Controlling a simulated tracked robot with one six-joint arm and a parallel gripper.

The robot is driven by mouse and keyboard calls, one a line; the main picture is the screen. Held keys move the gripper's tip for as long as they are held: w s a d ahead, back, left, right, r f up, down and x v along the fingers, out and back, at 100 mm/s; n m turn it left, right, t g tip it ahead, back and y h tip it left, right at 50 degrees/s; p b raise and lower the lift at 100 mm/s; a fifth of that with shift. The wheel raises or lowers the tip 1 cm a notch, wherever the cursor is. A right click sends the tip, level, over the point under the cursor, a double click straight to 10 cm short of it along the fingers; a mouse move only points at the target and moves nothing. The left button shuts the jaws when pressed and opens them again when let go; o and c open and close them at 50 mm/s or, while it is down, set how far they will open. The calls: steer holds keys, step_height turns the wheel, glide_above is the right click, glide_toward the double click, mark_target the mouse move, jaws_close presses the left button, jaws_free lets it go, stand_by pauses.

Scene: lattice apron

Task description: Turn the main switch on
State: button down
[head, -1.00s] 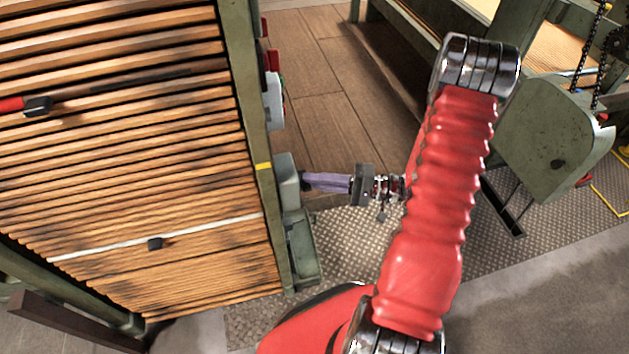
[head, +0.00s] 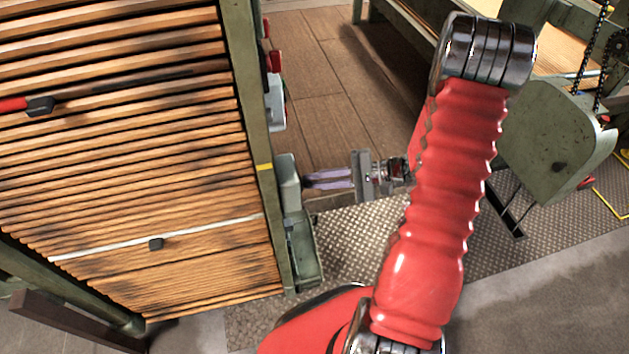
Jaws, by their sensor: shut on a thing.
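The main switch appears to be the grey box (head: 288,186) on the right side of the green frame post, at mid-height. My gripper (head: 307,180) comes in from the right, level with this box, its purple fingers pointing left. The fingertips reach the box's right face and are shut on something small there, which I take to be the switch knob. The knob itself is hidden by the fingertips, so its position cannot be read. Both fingers show, one above the other, with a narrow gap between them.
A lighter grey box (head: 276,103) and red parts (head: 273,61) sit higher on the same post. An open green tray (head: 305,252) hangs below the switch box. Wooden slats (head: 120,150) fill the left. A green machine housing (head: 557,140) with chain stands right.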

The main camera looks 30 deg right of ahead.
steer(key=shift+w+d+r+m+g, duration=0.1)
steer(key=shift+w+m+g, duration=0.05)
steer(key=shift+m+g, duration=0.9)
steer(key=shift+w+d+m+g, duration=0.15)
steer(key=shift+m+g, duration=0.45)
steer(key=shift+m, duration=0.75)
steer(key=shift+w+r+m+g, duration=0.1)
steer(key=shift+w+m+g, duration=0.1)
steer(key=shift+m+g, duration=0.85)
steer(key=shift+m, duration=0.25)
steer(key=c, duration=1.8)
jaws_free()
steer(key=shift+a, duration=0.1)
steer(key=v, duration=1.4)
steer(key=shift+s+a, duration=0.1)
steer(key=shift+s, duration=0.05)
